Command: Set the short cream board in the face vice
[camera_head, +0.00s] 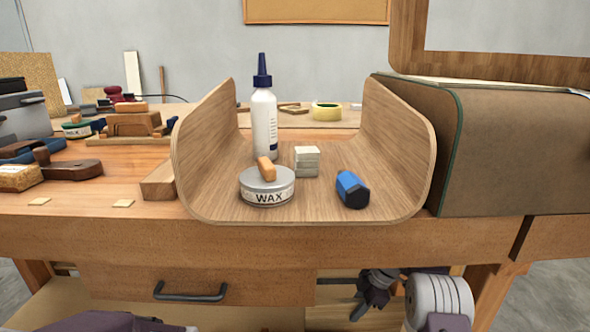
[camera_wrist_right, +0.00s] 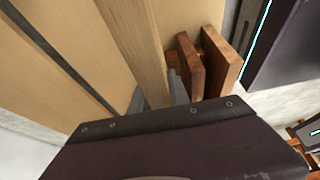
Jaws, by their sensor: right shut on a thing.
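My right gripper (camera_head: 376,287) is low in the head view, under the bench's front edge beside the drawer. In the right wrist view its grey fingers (camera_wrist_right: 158,98) sit on both sides of a pale cream-tan board (camera_wrist_right: 132,35), shut on it. This looks like the cream board, but its full length runs out of the frame. The board is not visible in the head view. I cannot make out the face vice for sure in either view. My left gripper is not clearly visible.
Two brown wooden pieces (camera_wrist_right: 190,68) stand close right of the held board. A drawer (camera_head: 120,287) is below.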

